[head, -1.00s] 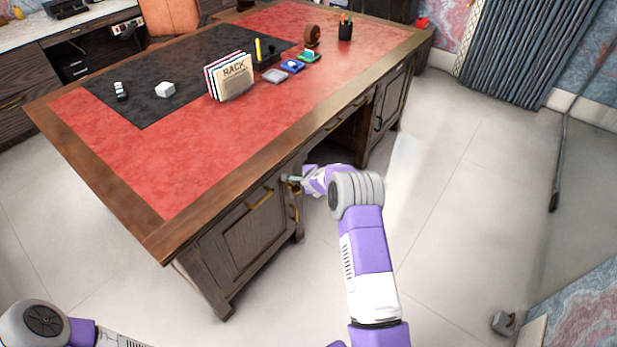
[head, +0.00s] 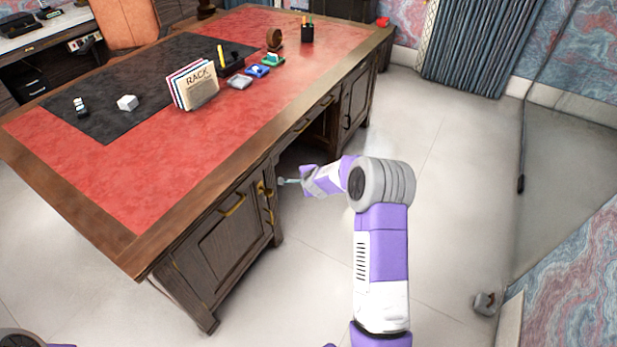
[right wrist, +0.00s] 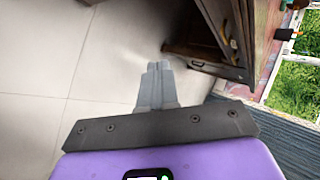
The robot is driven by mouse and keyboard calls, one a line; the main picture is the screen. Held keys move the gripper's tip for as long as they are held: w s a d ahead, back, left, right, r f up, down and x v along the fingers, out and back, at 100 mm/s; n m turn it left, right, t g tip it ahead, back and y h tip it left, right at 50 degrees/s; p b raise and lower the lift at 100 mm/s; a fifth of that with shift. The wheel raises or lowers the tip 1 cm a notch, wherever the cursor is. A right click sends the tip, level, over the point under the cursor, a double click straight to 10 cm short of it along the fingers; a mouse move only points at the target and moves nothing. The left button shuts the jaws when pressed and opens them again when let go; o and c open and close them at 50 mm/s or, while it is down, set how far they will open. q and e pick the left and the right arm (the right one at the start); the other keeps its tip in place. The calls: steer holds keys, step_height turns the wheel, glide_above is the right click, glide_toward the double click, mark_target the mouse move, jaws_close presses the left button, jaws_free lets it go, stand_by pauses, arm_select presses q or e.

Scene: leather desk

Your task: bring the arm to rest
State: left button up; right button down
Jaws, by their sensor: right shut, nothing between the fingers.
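My right arm reaches up from the bottom of the head view, with its gripper (head: 283,182) beside the front of the wooden desk (head: 110,262), near a brass handle (head: 264,189). A small gap shows between the fingertips and the desk front. In the right wrist view the gripper's grey fingers (right wrist: 155,70) are together and empty, with pale floor around them and a dark wooden part of the desk (right wrist: 200,50) beyond to the right. My left gripper is out of view; only a bit of my left arm shows at the bottom left.
On the desk top stand a rack of folders (head: 194,86), a white block (head: 127,102), a pen cup (head: 307,33) and several small items. A small metal object (head: 485,302) sits by the right wall.

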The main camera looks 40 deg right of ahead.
steer(key=s+a+f+n+g+y+p, duration=0.2)
steer(key=s+a+f+n, duration=0.4)
steer(key=a, duration=0.4)
steer(key=s+a+f+n+g+y+p, duration=0.2)
steer(key=s+a+f+n, duration=0.25)
steer(key=s+a, duration=0.4)
steer(key=s+a+n+g+y+p, duration=0.1)
steer(key=s+a+n+g, duration=0.1)
steer(key=s+a+n, duration=0.2)
steer(key=s+a+f+n+g+y+p, duration=0.1)
steer(key=s+a+n+g+y, duration=0.1)
steer(key=s+a+n, duration=0.3)
steer(key=s+a, duration=0.4)
steer(key=s, duration=0.6)
steer(key=shift+a, duration=0.35)
